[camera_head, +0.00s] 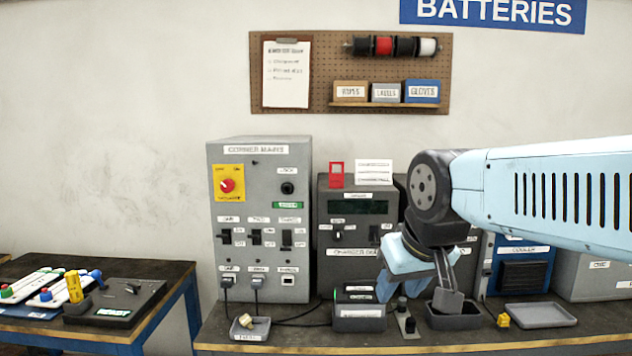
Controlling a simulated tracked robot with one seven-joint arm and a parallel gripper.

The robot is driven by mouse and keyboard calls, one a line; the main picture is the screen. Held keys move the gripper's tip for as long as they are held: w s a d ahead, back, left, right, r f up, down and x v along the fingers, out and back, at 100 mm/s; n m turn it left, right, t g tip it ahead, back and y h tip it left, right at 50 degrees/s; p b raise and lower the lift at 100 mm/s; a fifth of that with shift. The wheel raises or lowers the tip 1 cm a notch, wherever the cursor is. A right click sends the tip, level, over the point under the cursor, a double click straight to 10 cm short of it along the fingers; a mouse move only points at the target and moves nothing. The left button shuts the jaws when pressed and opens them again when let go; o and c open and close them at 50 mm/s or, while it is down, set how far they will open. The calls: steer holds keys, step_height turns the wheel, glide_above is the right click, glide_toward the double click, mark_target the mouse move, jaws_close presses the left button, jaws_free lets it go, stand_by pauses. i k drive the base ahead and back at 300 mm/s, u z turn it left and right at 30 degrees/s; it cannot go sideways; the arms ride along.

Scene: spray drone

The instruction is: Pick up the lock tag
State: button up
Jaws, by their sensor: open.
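A small upright red tag (336,174), which looks like the lock tag, stands on top of the grey charger box (345,235), beside a white label card (374,172). Its lettering is too small to read. My gripper (424,284) is open, lower and to the right of the red tag and apart from it. It points down over the bench in front of the charger box. My gripper and arm hide the right part of that box. I see nothing held between the fingers, though the fingertips are hard to make out.
A grey corner mains cabinet (260,210) with a red-and-yellow knob stands left of the charger box. Small trays and a yellow piece (503,320) lie along the bench front. A blue cooler (520,265) stands right. A second table (90,330) is at far left.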

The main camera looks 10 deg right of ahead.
mark_target(334, 180)
steer(key=z, duration=0.2)
steer(key=i, duration=0.85)
steer(key=u, duration=0.1)
